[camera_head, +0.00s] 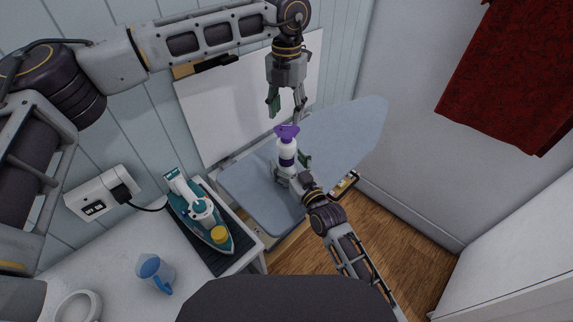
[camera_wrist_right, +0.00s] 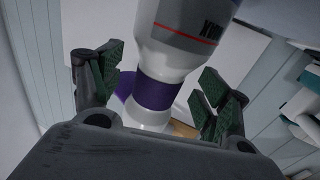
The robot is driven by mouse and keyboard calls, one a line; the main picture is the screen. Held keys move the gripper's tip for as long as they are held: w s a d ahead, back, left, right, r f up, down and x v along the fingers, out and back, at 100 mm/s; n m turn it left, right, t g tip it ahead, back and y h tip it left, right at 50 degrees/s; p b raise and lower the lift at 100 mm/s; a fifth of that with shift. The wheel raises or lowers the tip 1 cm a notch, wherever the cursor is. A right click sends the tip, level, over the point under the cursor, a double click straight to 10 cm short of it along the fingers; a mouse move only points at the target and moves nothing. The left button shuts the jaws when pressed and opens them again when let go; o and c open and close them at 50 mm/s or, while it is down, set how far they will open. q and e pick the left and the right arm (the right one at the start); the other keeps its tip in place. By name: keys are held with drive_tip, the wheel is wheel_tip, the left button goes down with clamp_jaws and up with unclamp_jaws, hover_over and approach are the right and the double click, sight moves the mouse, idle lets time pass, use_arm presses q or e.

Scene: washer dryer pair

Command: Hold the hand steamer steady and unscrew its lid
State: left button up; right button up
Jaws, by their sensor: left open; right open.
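The white, bottle-shaped body with a purple band, which I take to be the hand steamer (camera_head: 287,147), is upright over the ironing board. Its flared purple top, seemingly the lid (camera_head: 287,131), points up. My left gripper (camera_head: 286,104) is open, pointing down just above the purple top, apart from it. My right gripper (camera_head: 292,169) is open around the lower body, one finger on each side. In the right wrist view, the white body with its purple band (camera_wrist_right: 157,93) stands between the open green-padded fingers, with gaps visible. Its base is partly hidden by my right gripper.
The blue ironing board (camera_head: 350,125) stands by the wall with a white panel (camera_head: 215,115). At left, a teal and white iron (camera_head: 190,195) with a yellow cap (camera_head: 219,234) rests on a dark mat. A blue jug (camera_head: 153,268) stands nearby. A red towel (camera_head: 515,75) hangs right.

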drive_tip(key=shift+w+a, duration=0.3)
drive_tip(key=shift+w, duration=0.25)
